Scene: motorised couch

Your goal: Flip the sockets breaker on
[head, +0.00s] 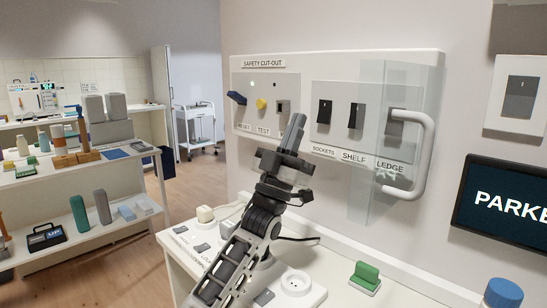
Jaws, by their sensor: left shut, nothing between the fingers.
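The sockets breaker (324,112) is a black rocker on the grey plate of the wall panel, above the SOCKETS label (323,151). Its on or off position is too small to tell. The similar shelf breaker (356,116) and ledge breaker (394,122) are to its right. A clear cover (372,200) with a white handle (428,150) overlaps the right part of the panel, not the sockets breaker. My left gripper (297,122) is shut and empty, pointing up in front of the panel, just left of the sockets breaker. My right gripper is not in view.
Below, a white ledge holds a green block (365,276) and a round socket (296,283). A dark screen (500,205) hangs at right.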

